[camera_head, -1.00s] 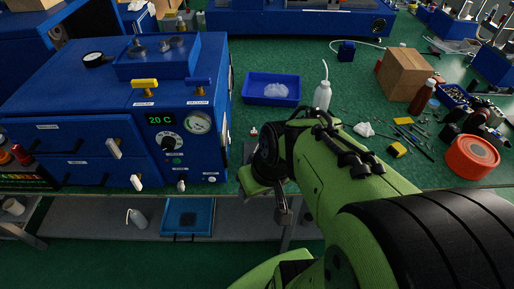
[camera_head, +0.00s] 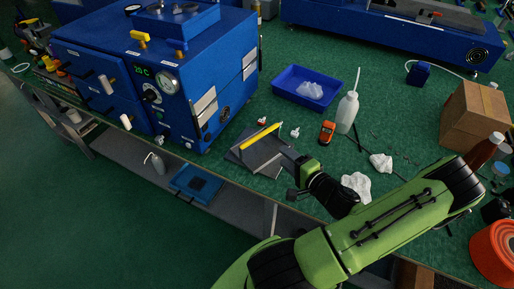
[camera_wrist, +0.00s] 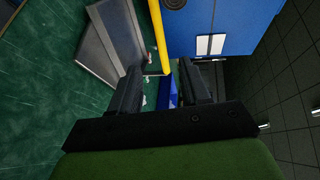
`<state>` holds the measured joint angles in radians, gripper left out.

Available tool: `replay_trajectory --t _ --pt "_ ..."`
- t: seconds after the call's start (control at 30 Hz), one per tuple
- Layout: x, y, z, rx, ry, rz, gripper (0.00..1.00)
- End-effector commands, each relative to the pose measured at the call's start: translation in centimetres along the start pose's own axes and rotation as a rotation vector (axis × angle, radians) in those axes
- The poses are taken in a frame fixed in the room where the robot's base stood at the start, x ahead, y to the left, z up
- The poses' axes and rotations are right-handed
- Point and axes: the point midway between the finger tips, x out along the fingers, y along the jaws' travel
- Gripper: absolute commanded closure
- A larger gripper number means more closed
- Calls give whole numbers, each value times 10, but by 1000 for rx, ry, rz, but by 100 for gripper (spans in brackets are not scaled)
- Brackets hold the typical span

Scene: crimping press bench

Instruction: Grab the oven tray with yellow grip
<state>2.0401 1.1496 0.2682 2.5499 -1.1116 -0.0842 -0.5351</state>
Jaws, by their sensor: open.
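The oven tray (camera_head: 254,156) is a dark grey metal piece lying on the green bench, right of the blue oven. Its yellow grip (camera_head: 260,136) is a straight bar above it. My gripper (camera_head: 287,151) is open and empty, just right of the tray in the head view. In the wrist view the yellow grip (camera_wrist: 157,35) comes down from the top and its end shows between my two fingers (camera_wrist: 162,85). The grey tray (camera_wrist: 116,38) is at the upper left there. I cannot tell how far the grip is from the fingers.
The blue oven (camera_head: 184,85) stands left of the tray. A blue bin (camera_head: 285,90), a white bottle (camera_head: 347,112), an orange device (camera_head: 327,132) and white crumpled cloths (camera_head: 356,186) lie around. A cardboard box (camera_head: 474,118) is at right. The bench front edge is close.

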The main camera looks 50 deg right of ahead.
Motion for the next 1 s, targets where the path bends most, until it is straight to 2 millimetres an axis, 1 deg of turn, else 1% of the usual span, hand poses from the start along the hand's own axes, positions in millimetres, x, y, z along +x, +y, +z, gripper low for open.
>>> replay_trajectory --t 0.03,0.17,0.27,0.3,0.4,0.57,0.8,0.9,1.0 --pt "14 6 3 -6 -11 -2 54" --pt "32 10 2 -9 -10 7 54" --pt "44 9 4 -9 -11 1 54" --pt "55 7 4 -9 -14 1 54" --pt "77 3 4 -6 -13 0 54" --pt "96 1 3 -3 -10 0 54" --pt "138 -1 5 -5 -10 0 54" --pt "146 -1 4 -3 -9 1 54" --pt "146 -1 4 -2 -7 2 54"
